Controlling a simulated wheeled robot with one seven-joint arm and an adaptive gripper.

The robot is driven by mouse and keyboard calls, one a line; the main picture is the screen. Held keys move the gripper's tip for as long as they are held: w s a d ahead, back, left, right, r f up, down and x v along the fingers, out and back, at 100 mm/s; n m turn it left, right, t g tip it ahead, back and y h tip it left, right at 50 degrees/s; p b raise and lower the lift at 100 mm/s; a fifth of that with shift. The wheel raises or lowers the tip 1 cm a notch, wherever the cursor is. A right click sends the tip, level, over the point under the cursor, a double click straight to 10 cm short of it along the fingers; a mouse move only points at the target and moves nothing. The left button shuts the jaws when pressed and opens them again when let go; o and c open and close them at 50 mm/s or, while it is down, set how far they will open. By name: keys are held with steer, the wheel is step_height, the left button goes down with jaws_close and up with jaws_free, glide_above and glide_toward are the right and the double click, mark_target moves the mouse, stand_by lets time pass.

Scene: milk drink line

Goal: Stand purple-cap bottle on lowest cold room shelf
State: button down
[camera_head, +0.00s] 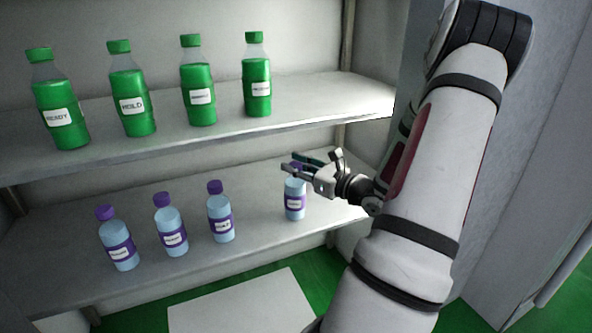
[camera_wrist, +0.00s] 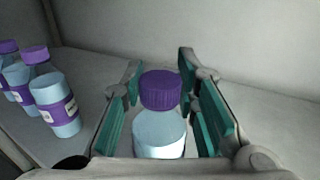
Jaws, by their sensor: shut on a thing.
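The purple-cap bottle (camera_head: 295,204) is upright at the right end of the lower shelf (camera_head: 262,196), with pale blue contents and a purple label. My gripper (camera_head: 297,168) is shut on it near the top and partly hides its cap in the head view. In the wrist view, the bottle (camera_wrist: 160,128) stands between the fingers of my gripper (camera_wrist: 160,70), purple cap facing the camera. Its base is at or very close to the shelf surface; I cannot tell whether it touches.
Several other purple-cap bottles (camera_head: 171,232) stand in a row to the left on the same shelf. Several green bottles (camera_head: 200,97) stand on the upper shelf (camera_head: 335,98), close above my gripper. Bare shelf lies between the held bottle and its nearest neighbour.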

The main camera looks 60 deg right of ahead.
steer(key=c, duration=1.2)
jaws_free()
steer(key=shift+f, duration=0.1)
steer(key=shift+c, duration=0.2)
